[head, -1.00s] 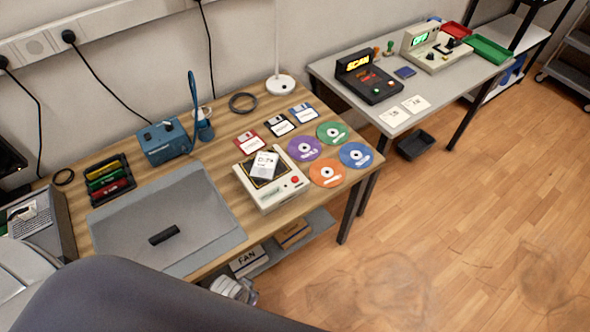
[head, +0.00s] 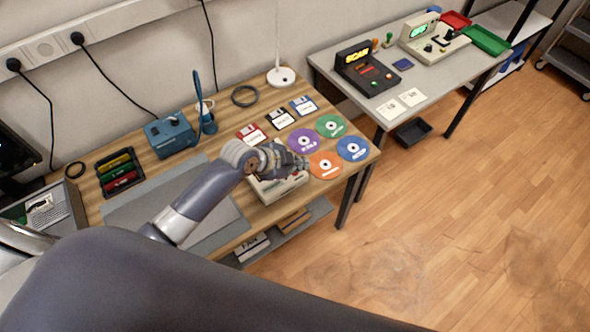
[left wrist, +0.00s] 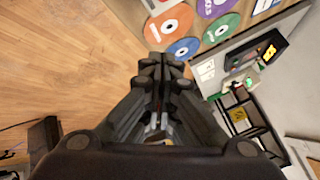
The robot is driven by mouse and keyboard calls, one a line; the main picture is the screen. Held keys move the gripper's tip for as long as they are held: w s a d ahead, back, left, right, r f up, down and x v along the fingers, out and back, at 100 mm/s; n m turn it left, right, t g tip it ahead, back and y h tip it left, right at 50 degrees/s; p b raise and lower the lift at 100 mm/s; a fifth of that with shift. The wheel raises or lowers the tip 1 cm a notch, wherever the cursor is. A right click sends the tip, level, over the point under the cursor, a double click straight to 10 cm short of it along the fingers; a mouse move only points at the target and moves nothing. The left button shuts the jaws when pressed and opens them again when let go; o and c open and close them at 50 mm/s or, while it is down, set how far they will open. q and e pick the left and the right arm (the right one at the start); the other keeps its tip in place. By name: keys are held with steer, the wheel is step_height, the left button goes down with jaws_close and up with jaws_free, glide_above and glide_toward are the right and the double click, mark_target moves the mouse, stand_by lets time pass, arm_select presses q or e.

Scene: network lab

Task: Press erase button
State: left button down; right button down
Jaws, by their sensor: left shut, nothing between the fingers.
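A cream box-shaped device (head: 283,190) stands near the front right of the wooden desk. My left gripper (head: 301,163) is over it in the head view, shut and empty, and covers most of its top. The red button on the device's top is hidden behind my gripper now. I cannot tell whether the fingertips touch the device. In the left wrist view the shut fingers (left wrist: 162,68) point toward the discs, and I cannot make out the device or button there. My right gripper is not in view.
Purple (head: 303,141), green (head: 331,126), orange (head: 325,166) and blue (head: 353,148) discs lie right of the device. Floppy disks (head: 281,119) lie behind it. A blue box (head: 170,135) and a cartridge tray (head: 120,172) stand left. A grey table (head: 431,86) with consoles stands beyond.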

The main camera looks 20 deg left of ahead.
mark_target(296, 174)
arm_select(q)
steer(key=shift+m+t, duration=0.4)
steer(key=shift+m, duration=0.2)
steer(key=w, duration=0.1)
steer(key=w+a, duration=0.1)
steer(key=w, duration=0.1)
steer(key=w+r, duration=0.1)
steer(key=shift+w+a, duration=0.25)
steer(key=shift+a, duration=0.15)
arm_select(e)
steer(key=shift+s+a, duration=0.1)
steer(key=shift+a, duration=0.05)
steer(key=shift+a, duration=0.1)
